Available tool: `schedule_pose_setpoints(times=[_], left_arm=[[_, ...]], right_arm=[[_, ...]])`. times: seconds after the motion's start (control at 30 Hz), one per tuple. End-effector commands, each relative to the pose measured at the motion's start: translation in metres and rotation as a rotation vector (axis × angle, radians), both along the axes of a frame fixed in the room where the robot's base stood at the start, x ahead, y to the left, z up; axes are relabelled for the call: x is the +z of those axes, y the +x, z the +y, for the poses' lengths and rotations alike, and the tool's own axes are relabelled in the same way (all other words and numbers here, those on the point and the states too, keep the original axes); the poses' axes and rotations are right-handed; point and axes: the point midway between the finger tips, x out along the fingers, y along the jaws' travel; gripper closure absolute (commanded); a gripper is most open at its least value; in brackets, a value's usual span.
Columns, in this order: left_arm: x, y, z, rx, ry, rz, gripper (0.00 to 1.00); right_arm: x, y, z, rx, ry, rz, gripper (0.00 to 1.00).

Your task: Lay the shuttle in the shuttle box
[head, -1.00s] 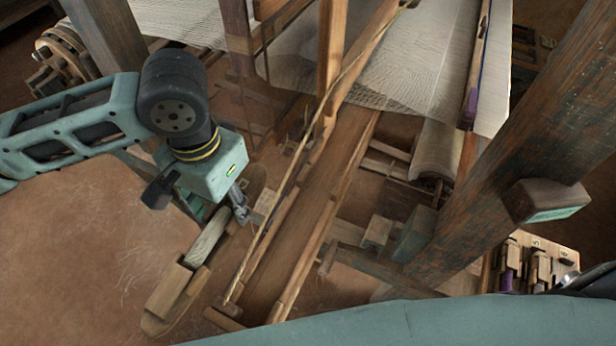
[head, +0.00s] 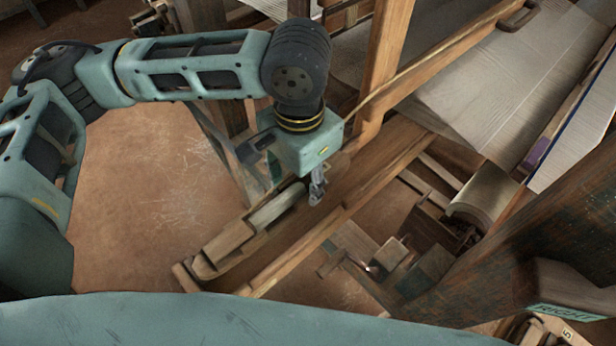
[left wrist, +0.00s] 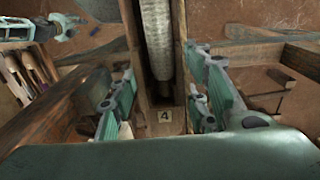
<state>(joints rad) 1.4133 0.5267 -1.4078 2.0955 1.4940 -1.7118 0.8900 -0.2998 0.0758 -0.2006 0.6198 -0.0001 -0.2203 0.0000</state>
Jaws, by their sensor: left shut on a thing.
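The shuttle (head: 229,240) is a long wooden piece with a pale wound bobbin in its middle. My left gripper (head: 317,188) is shut on it, near its upper right end in the head view. The bobbin also shows between the fingers in the left wrist view (left wrist: 158,42). The shuttle lies along the line of the shuttle box (head: 184,277), at the lower left end of the loom's long wooden beam. I cannot tell whether it touches the box floor. A teal gripper shape, apparently my right one, shows small in the left wrist view (left wrist: 60,27); its jaws are unclear.
A wooden post (head: 388,60) stands just right of my left wrist. White warp cloth (head: 500,90) spreads at upper right. A thick dark beam (head: 500,260) crosses the lower right. Bare earth floor (head: 150,190) is open at left.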

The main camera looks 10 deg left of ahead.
Motion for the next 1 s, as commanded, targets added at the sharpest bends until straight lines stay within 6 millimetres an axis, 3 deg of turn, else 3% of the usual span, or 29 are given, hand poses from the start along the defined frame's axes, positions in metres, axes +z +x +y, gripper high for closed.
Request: schedule_pose_setpoints(times=[0.17,0.57,1.0], left_arm=[[-0.015,0.000,-0.001,-0.001,-0.001,-0.002,0.92],[-0.040,0.000,-0.001,-0.001,-0.001,-0.002,0.92],[-0.071,0.000,-0.001,0.000,-0.001,0.001,0.92]], right_arm=[[-0.018,0.000,0.011,0.002,0.013,0.000,0.57],[-0.050,0.001,-0.013,0.001,-0.014,-0.001,0.57],[-0.053,0.000,-0.003,-0.002,-0.003,-0.001,0.57]])
